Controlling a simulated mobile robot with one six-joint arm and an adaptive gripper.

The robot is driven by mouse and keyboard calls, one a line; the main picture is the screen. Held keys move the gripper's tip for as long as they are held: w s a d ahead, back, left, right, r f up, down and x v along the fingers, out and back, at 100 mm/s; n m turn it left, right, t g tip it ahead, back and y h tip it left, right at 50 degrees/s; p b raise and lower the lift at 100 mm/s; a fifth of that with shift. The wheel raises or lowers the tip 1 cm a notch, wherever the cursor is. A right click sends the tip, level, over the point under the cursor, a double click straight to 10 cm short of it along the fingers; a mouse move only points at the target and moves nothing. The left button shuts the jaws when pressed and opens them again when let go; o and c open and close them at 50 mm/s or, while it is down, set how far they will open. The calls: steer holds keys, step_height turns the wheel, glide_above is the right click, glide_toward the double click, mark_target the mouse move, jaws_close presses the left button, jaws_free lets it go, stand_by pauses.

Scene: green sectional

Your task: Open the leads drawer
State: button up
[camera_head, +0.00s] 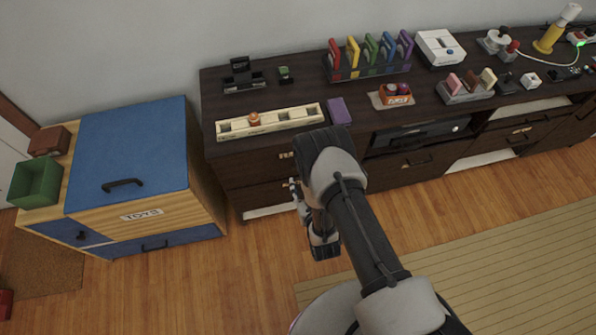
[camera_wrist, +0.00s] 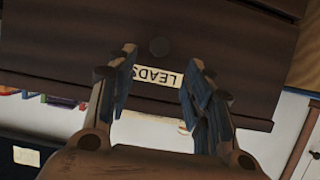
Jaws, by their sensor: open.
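The leads drawer (camera_wrist: 80,60) has a dark brown wooden front and fills much of the wrist view. Its pale label (camera_wrist: 153,77) reads LEADS upside down there. The drawer looks shut. My gripper (camera_wrist: 159,59) is open and empty, its two fingers on either side of the label and knob in the picture; I cannot tell how far off the front is. In the head view my gripper (camera_head: 296,188) is before the left drawers of the dark sideboard (camera_head: 235,140), partly hidden by my arm.
A wooden toy cabinet (camera_head: 205,190) with a blue lid (camera_head: 130,150) stands left of the sideboard. A cream tray (camera_head: 290,121), a purple block (camera_head: 339,110) and a colourful rack (camera_head: 385,72) are on the sideboard top. Wooden floor (camera_head: 245,270) in front is clear; a striped rug (camera_head: 500,260) lies right.

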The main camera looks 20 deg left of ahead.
steer(key=b+x, duration=0.3)
steer(key=x, duration=0.6)
steer(key=shift+w, duration=0.2)
steer(key=shift+a+f, duration=0.1)
steer(key=shift+f, duration=0.05)
steer(key=shift+c, duration=0.2)
jaws_close()
